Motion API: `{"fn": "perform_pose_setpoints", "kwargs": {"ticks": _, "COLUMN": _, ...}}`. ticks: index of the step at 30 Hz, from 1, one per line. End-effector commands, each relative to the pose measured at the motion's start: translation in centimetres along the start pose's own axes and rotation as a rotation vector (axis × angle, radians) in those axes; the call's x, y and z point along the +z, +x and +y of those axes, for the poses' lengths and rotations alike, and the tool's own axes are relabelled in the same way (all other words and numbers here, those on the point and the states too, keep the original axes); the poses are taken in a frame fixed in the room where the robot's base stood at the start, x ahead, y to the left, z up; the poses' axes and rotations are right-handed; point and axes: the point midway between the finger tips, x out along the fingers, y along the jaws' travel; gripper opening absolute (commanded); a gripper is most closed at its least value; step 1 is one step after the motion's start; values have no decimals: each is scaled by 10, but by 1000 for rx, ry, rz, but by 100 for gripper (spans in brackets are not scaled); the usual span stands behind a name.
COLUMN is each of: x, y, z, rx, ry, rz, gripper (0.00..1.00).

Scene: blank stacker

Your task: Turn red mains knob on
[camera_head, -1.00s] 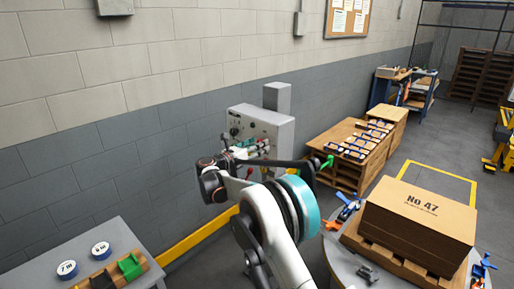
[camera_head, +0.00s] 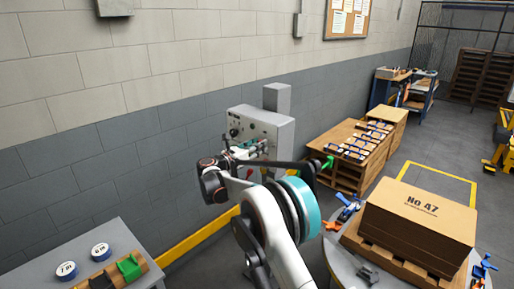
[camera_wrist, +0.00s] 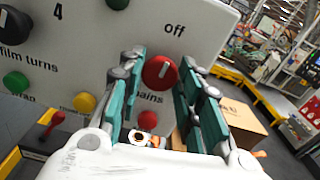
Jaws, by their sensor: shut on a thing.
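The red mains knob (camera_wrist: 160,72) is on the grey control panel (camera_wrist: 215,45), with a white line on its face. The line stands near upright in the wrist view. The word "off" is above the knob and a partly covered "mains" label is below it. My gripper (camera_wrist: 159,76) has its teal-padded fingers on either side of the knob and is shut on it. In the head view, the panel (camera_head: 272,126) stands against the wall, and my gripper (camera_head: 240,152) is in front of it. My gripper hides the red knob there.
A black film turns knob (camera_wrist: 12,28), a green button (camera_wrist: 16,82), a yellow button (camera_wrist: 84,103) and a red button (camera_wrist: 149,119) are near my fingers. A table with a box marked No 47 (camera_head: 415,220) is at right. A grey table (camera_head: 75,250) is at lower left.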

Motion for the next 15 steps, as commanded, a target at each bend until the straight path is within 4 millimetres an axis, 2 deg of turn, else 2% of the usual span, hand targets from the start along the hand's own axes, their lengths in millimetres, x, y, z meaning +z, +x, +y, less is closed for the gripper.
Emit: {"fn": "perform_pose_setpoints", "kwargs": {"ticks": 15, "x": -1, "y": 0, "z": 0, "rx": 1, "ry": 428, "rz": 0, "gripper": 8}}
